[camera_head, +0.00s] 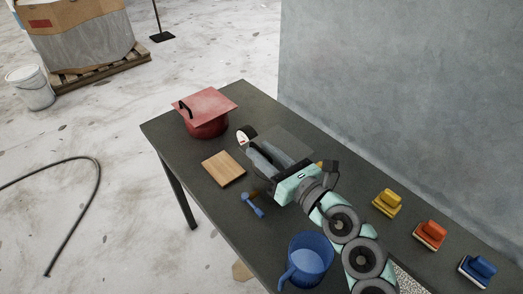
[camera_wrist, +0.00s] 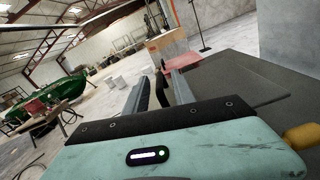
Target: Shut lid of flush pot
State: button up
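The red pot (camera_head: 207,128) stands near the far left corner of the dark table. Its flat, square red lid (camera_head: 212,101) lies over the top and looks slightly tilted; I cannot tell whether it is fully seated. A black handle (camera_head: 185,109) is at the lid's left edge. My gripper (camera_head: 264,146) is above the table, to the right of and nearer than the pot, apart from it. Its two grey fingers are spread, also in the wrist view (camera_wrist: 160,76). A dark thing shows between or behind them; I cannot tell whether anything touches it.
A wooden board (camera_head: 223,168) lies in front of the pot. A white round item (camera_head: 245,134) is near my fingers. A blue tool (camera_head: 254,206) and blue mug (camera_head: 309,258) are nearer. Yellow (camera_head: 387,203), orange (camera_head: 429,235) and blue (camera_head: 477,270) blocks line the right. A grey wall is behind.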

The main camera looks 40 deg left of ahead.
jog(key=p+v, duration=0.2)
jog(key=v, duration=0.8)
